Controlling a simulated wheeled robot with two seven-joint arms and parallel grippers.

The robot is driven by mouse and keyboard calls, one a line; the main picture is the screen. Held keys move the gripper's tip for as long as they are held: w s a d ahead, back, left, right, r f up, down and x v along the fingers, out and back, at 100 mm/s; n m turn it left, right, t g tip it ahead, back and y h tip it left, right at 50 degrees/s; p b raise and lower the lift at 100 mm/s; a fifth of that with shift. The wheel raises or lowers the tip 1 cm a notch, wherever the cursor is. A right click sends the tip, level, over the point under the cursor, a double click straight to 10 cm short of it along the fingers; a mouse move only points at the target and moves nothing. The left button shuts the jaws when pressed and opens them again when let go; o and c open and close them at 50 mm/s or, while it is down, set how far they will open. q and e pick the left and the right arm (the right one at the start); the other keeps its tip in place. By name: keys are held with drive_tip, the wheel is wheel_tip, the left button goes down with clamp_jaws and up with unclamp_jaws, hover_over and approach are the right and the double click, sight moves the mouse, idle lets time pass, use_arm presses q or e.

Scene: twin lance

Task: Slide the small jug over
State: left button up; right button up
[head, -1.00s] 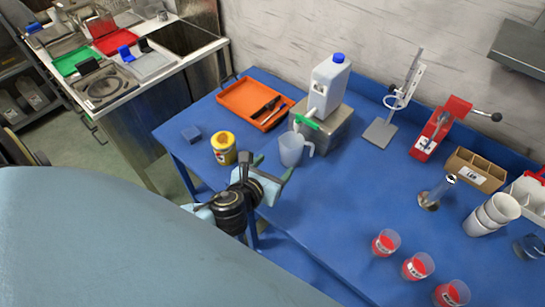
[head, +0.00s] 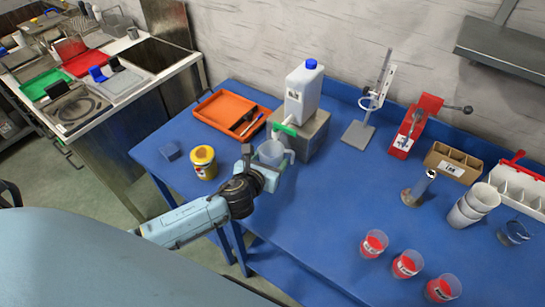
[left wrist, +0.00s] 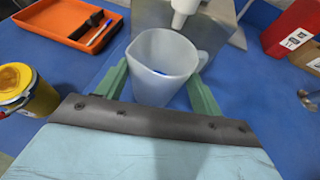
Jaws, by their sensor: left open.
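The small jug (head: 271,153) is a translucent white pitcher with a handle on its right side. It stands upright on the blue table, in front of the grey stand and below the spout of the jerrycan. In the left wrist view the jug (left wrist: 163,62) sits between the two green fingers of my left gripper (left wrist: 160,88), one on each side. My left gripper (head: 262,166) is open around the jug; whether a finger touches it I cannot tell. The jug's lower part is partly hidden by the gripper. My right gripper is not in view.
A white jerrycan (head: 303,92) with a blue cap rests on a metal stand (head: 313,135). A yellow tub (head: 204,163) stands left of the jug, an orange tray (head: 225,112) behind it. Several red-filled cups (head: 374,243) stand at the front right. The table (head: 320,200) right of the jug is clear.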

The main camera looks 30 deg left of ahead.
sight(277, 153)
use_arm(q)
drive_tip(key=shift+x, duration=1.65)
drive_tip(key=shift+c, duration=0.5)
drive_tip(key=c, duration=0.7)
drive_tip(key=shift+d, duration=0.15)
